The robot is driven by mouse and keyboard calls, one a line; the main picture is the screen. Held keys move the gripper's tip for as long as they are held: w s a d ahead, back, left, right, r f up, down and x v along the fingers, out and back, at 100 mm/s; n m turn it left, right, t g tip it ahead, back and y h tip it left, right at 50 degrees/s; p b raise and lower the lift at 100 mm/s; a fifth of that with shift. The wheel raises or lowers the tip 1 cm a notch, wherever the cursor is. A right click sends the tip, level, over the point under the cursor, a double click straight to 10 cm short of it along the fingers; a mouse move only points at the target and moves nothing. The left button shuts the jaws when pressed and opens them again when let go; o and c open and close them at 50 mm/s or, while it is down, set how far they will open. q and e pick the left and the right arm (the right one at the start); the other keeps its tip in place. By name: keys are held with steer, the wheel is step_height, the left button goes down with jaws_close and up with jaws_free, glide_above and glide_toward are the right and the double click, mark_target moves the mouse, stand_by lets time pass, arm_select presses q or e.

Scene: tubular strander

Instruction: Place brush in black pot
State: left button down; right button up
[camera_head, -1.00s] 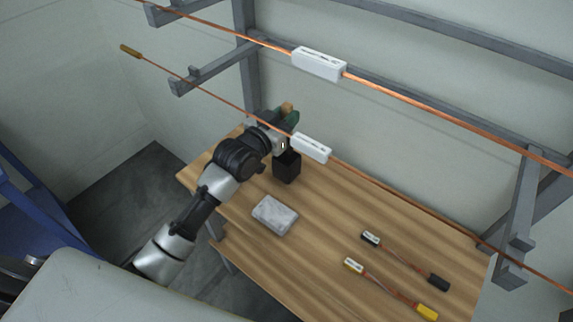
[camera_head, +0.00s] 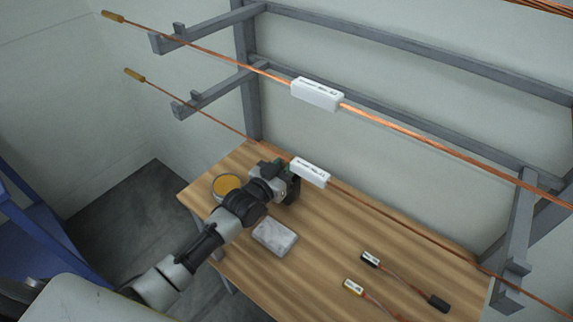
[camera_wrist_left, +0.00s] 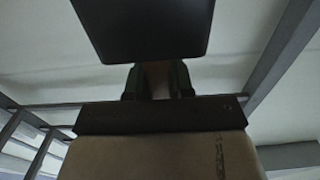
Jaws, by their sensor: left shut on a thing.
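My left gripper (camera_head: 291,171) is low over the table at the black pot (camera_head: 293,194), covering most of it. In the left wrist view its two dark green fingers (camera_wrist_left: 158,82) are shut on a brownish piece, apparently the brush (camera_wrist_left: 158,76). The brush is hidden in the head view. A large black block fills the top of the left wrist view; I cannot tell whether it is the pot. I cannot tell whether the brush is inside the pot or above it. My right gripper is not in view.
A round tin with orange contents (camera_head: 226,186) stands left of the gripper. A grey block (camera_head: 275,237) lies in front. Copper wires with white blocks (camera_head: 317,94) run across above the table (camera_head: 335,240). Short cables (camera_head: 405,281) lie at the right.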

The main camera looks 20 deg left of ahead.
arm_select(q)
steer(key=c, duration=1)
jaws_free()
steer(key=shift+f, duration=0.1)
steer(key=shift+s+f, duration=0.1)
steer(key=shift+f, duration=0.05)
steer(key=b+v, duration=0.1)
steer(key=v, duration=0.6)
steer(key=b+v, duration=0.1)
steer(key=v, duration=0.2)
steer(key=shift+s+a+r+b, duration=0.25)
steer(key=shift+s+r+b, duration=0.05)
steer(key=shift+r, duration=0.05)
